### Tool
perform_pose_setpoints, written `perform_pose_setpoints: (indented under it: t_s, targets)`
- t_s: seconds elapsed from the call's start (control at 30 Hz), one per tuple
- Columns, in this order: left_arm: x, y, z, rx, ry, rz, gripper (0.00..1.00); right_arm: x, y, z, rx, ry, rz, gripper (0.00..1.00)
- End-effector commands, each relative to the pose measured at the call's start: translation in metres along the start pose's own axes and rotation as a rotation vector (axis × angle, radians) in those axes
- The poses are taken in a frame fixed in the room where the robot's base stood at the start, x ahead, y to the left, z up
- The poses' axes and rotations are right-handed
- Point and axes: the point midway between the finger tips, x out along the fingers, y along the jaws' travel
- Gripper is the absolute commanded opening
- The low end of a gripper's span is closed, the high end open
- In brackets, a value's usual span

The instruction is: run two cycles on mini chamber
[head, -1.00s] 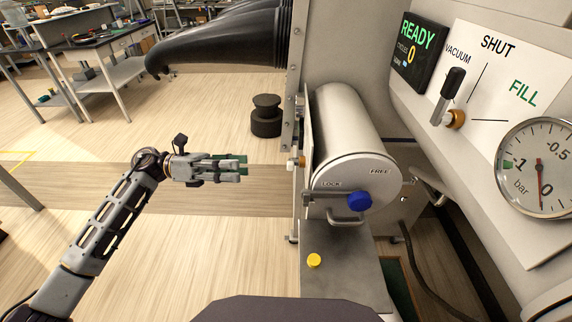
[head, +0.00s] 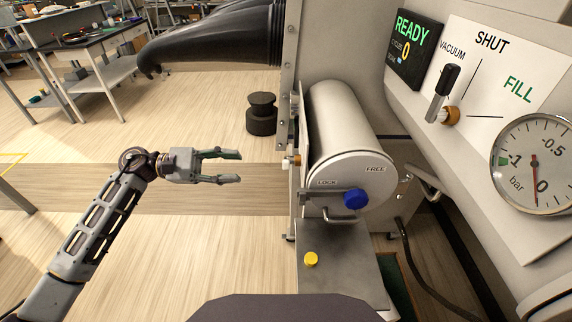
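The mini chamber (head: 340,120) is a pale horizontal cylinder with a round door (head: 362,178) marked LOCK and FREE. The door looks closed. Its blue knob (head: 356,198) sits at the lower middle, with a bar pointing left beneath LOCK. The gauge (head: 540,165) needle points near 0 bar. The display (head: 413,48) reads READY with cycles 0. My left gripper (head: 238,166) is open and empty, left of the chamber and apart from it. My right gripper is out of view.
A yellow round piece (head: 311,259) sits on the grey shelf (head: 340,280) below the door. A black glove sleeve (head: 210,45) reaches left from the wall. A black weight-like object (head: 262,115) stands behind. The floor around my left gripper is clear.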

Motion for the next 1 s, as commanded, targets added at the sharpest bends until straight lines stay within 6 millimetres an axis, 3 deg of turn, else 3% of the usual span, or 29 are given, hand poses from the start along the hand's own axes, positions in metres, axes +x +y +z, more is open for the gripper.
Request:
perform_pose_setpoints:
  t_s: [0.5,1.0]
  targets:
    - [-0.0001,0.0029,-0.0009,0.437,0.007,0.012,0.39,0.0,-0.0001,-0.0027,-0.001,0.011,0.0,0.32]
    - [0.0004,0.0028,-0.0008,0.473,0.007,0.012,0.39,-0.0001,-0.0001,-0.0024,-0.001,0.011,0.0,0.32]
